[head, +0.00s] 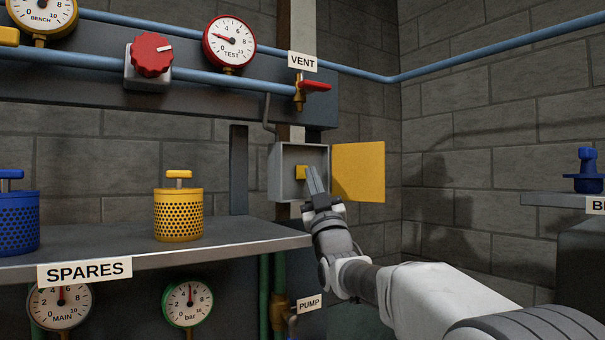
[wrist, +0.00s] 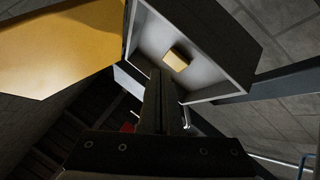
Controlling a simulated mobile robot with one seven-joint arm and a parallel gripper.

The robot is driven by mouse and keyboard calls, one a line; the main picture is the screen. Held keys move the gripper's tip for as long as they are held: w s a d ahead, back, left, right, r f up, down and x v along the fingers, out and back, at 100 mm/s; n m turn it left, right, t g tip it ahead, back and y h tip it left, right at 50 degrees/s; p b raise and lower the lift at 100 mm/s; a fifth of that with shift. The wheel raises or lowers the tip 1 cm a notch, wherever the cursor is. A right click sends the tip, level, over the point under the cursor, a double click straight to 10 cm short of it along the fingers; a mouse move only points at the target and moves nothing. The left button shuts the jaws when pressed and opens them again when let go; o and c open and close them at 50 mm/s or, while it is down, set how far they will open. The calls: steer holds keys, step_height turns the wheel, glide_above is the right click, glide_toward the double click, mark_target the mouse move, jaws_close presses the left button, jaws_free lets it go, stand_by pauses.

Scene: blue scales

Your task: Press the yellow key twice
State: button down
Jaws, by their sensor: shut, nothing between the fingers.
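The yellow key (head: 301,172) is a small block on the back wall inside an open grey box (head: 277,165) in the head view. In the wrist view the yellow key (wrist: 177,60) shows inside the box (wrist: 222,45), just beyond the fingertips. The box's yellow door (head: 358,172) stands open to the right in the head view. My gripper (head: 312,175) is shut and empty, its fingers pointing up into the box opening. In the wrist view my gripper (wrist: 162,75) shows below the key. I cannot tell whether the tips touch the key.
A shelf labelled SPARES (head: 84,270) holds a yellow perforated canister (head: 178,215) and a blue one (head: 17,225) to the left. A red-handled VENT valve (head: 312,87) is above the box. The open yellow door (wrist: 60,45) is close by in the wrist view.

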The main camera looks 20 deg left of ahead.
steer(key=shift+a, duration=0.1)
steer(key=shift+w+a, duration=0.25)
stand_by(0.3)
steer(key=shift+w+a, duration=0.25)
stand_by(0.7)
steer(key=shift+b, duration=0.3)
steer(key=shift+s+d+b, duration=0.5)
steer(key=shift+d+b, duration=0.1)
steer(key=shift+b, duration=0.35)
